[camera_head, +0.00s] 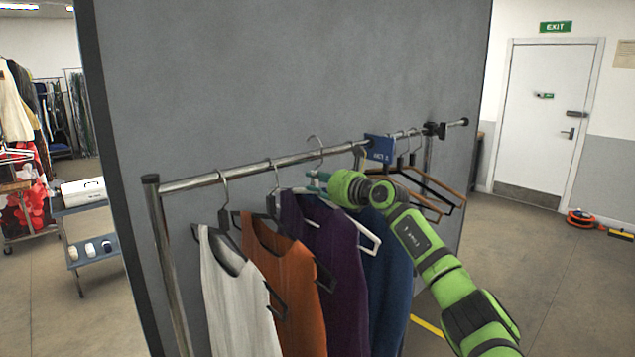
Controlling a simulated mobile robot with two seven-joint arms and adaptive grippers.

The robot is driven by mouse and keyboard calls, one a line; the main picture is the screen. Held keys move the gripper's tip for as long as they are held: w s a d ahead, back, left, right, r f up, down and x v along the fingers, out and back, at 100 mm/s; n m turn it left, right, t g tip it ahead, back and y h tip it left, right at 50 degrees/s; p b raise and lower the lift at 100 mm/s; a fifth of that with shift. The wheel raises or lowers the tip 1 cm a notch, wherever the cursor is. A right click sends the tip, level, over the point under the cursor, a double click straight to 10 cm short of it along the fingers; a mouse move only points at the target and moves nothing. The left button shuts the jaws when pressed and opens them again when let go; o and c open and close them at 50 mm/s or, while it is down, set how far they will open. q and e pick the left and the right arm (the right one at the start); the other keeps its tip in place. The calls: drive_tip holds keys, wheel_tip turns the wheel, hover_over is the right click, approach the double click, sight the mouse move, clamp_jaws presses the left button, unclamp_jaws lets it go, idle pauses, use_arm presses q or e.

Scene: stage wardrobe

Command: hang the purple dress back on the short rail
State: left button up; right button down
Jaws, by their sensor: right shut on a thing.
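The purple dress (333,240) hangs from a white hanger (369,238), between an orange garment and a blue one. The hanger's hook (315,143) shows at the rail (262,165). Its curve stands higher above the bar than the neighbouring hooks do; I cannot tell whether it touches the bar. My right gripper (316,183) is shut on the hanger just below the hook, in front of the rail. The fingertips are small and partly hidden. My left gripper is out of view.
A white garment (232,290) and an orange one (285,280) hang to the left, a blue one (388,270) to the right. A blue sign (380,149) and empty hangers (437,190) are farther along. A grey panel (290,70) stands behind.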

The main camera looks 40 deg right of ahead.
drive_tip(key=shift+f+b, duration=0.95)
drive_tip(key=shift+f, duration=0.4)
drive_tip(key=c, duration=0.9)
unclamp_jaws()
drive_tip(key=shift+c, duration=0.2)
drive_tip(key=shift+s+a, duration=0.1)
